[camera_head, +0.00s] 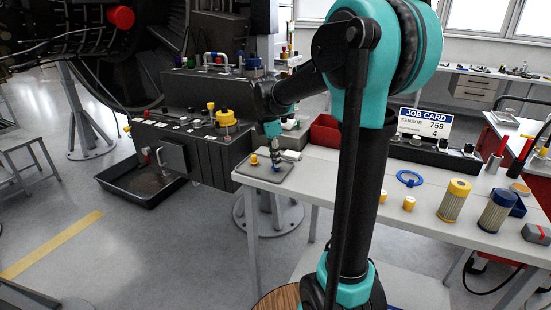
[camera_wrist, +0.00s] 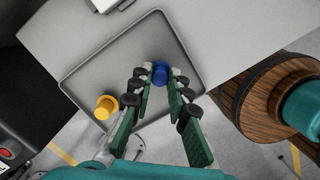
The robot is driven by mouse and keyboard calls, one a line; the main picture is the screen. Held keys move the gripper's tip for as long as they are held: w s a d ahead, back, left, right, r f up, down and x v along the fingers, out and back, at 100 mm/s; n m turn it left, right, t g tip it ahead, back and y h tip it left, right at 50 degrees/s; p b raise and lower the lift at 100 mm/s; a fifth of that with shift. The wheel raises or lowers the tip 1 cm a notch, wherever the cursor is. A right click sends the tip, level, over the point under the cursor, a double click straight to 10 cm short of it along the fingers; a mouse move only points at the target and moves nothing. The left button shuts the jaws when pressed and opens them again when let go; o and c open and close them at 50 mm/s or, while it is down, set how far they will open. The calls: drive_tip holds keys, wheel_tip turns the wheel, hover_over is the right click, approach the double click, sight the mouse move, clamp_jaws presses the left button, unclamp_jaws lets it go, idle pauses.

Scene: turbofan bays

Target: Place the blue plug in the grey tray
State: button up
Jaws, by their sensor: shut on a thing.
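The blue plug (camera_wrist: 160,72) is between the fingertips of my gripper (camera_wrist: 158,82) in the wrist view. My gripper is shut on it, over the grey tray (camera_wrist: 88,72). In the head view my gripper (camera_head: 277,165) points down at the grey tray (camera_head: 262,172) on the near left corner of the table. Whether the plug touches the tray floor I cannot tell. A yellow plug (camera_wrist: 106,107) stands in the tray to the left of my gripper; it also shows in the head view (camera_head: 254,160).
The white table (camera_head: 330,172) carries a blue ring (camera_head: 409,178), small yellow plugs (camera_head: 409,203), a yellow-capped filter (camera_head: 454,200) and a blue-capped filter (camera_head: 497,210) to the right. A red bin (camera_head: 325,130) and a job card (camera_head: 424,123) stand behind. The dark bay housing (camera_head: 190,150) is left of the tray.

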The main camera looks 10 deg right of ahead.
drive_tip(key=o, duration=0.7)
drive_tip(key=shift+o, duration=0.2)
drive_tip(key=shift+r, duration=0.1)
wheel_tip(320, 180, up, 12)
drive_tip(key=a, duration=0.1)
drive_tip(key=shift+s+a, duration=0.15)
drive_tip(key=shift+a, duration=0.2)
